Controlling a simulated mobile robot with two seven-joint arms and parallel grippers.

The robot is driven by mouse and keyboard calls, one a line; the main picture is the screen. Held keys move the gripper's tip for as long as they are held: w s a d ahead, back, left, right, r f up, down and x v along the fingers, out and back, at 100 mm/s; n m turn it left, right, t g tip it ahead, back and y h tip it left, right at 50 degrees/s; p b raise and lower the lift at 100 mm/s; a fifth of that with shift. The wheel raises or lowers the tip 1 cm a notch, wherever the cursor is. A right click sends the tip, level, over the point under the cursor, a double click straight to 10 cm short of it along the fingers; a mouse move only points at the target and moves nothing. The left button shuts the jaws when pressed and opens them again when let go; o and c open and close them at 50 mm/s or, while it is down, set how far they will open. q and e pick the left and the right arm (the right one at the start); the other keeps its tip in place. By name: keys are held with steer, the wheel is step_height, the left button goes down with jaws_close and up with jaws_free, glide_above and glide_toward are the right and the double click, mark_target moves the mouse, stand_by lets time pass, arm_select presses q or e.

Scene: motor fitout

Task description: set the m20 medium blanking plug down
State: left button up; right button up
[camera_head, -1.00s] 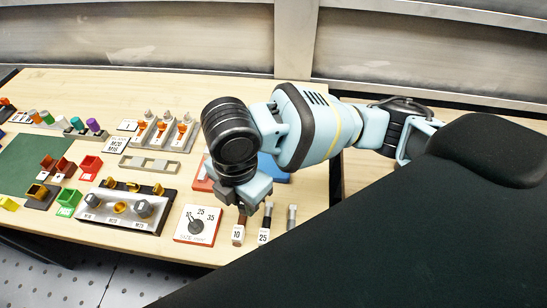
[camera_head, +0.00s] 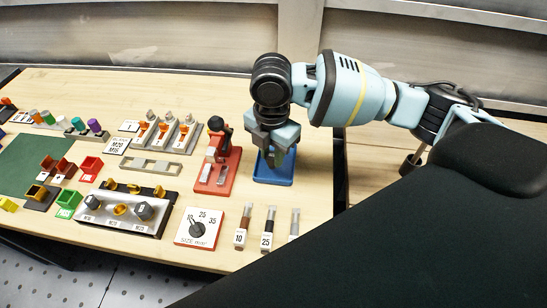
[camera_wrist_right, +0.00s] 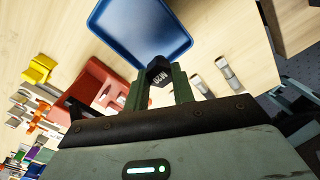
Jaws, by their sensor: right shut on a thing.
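The M20 medium blanking plug (camera_wrist_right: 158,74) is a dark hexagonal piece with M20 in white on its face. My right gripper (camera_wrist_right: 160,84) is shut on it, with a green finger on each side. In the head view my right gripper (camera_head: 275,155) points down over the blue tray (camera_head: 272,180). The plug cannot be made out there. In the right wrist view the blue tray (camera_wrist_right: 140,25) lies just beyond the fingertips and looks empty. I cannot tell the plug's height above the tray. My left gripper is not in view.
A red stand (camera_head: 218,172) with a black-topped device is close left of the blue tray. Several upright pieces, with labels 10 (camera_head: 240,238) and 25, stand in front. A size dial (camera_head: 198,227) lies to their left. Bare tabletop lies right of the tray.

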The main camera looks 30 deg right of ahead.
steer(key=f, duration=0.2)
steer(key=d, duration=0.1)
steer(key=shift+w+f, duration=0.3)
steer(key=shift+f, duration=0.1)
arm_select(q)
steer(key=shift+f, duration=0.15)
arm_select(e)
steer(key=shift+f, duration=0.4)
steer(key=shift+a+f, duration=0.1)
steer(key=shift+f, duration=0.05)
steer(key=o, duration=1)
step_height(320, 180, up, 11)
steer(key=shift+f+p, duration=0.1)
steer(key=shift+p, duration=0.35)
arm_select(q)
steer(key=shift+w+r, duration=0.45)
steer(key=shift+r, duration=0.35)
arm_select(e)
steer(key=shift+r, duration=0.75)
